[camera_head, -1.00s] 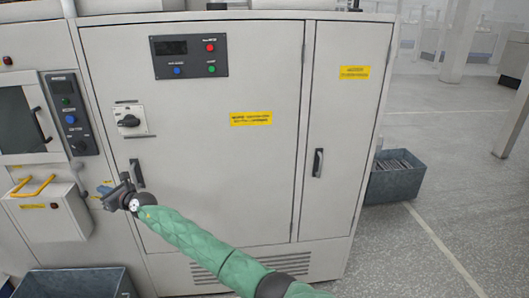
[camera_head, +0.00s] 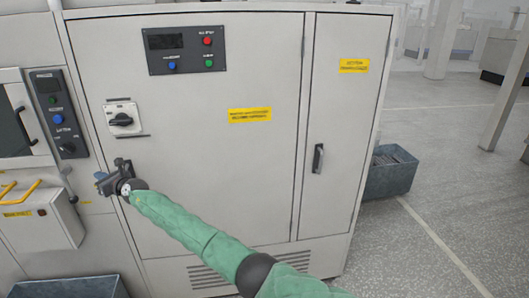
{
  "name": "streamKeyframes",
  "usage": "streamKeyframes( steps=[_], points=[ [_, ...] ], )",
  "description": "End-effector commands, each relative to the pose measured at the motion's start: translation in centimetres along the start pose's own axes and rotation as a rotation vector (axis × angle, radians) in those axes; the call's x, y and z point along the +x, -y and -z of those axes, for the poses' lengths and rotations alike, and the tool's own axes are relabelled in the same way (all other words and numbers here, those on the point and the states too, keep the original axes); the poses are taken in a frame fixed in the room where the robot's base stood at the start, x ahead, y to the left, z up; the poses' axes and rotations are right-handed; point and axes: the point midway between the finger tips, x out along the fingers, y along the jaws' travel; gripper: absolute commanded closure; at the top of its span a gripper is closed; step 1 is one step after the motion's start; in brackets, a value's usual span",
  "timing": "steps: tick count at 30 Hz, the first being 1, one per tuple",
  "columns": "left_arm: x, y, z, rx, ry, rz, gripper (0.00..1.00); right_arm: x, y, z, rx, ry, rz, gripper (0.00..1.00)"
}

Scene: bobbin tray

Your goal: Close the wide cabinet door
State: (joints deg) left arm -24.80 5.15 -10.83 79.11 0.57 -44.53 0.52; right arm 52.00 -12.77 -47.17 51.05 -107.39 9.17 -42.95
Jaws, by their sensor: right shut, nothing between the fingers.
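The wide cabinet door (camera_head: 220,170) is the large light grey panel in the middle. It carries a dark control panel, a rotary switch and a yellow label. It looks flush with the cabinet front. Its handle, seen at the left edge in the earlier view, is hidden behind my right gripper (camera_head: 104,178). The gripper is at the door's left edge, below the rotary switch (camera_head: 123,119). It is shut with nothing in it. I cannot tell whether it touches the door. My left gripper is out of view.
A narrow door (camera_head: 340,130) with a dark handle (camera_head: 318,158) is to the right and looks closed. A grey bin (camera_head: 390,178) stands on the floor at right. Another bin (camera_head: 70,287) is at lower left. A box with yellow handles (camera_head: 38,225) juts out at left.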

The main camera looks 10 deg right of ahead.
Motion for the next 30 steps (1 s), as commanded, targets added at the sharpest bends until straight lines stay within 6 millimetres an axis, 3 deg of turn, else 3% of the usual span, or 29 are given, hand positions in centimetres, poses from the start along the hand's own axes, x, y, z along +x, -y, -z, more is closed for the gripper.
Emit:
streamKeyframes(
  steps=[30],
  points=[
    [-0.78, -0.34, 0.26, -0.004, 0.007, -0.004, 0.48, 0.53, 0.49, -0.02, -0.001, 0.000, 0.012, 1.00]
  ],
)
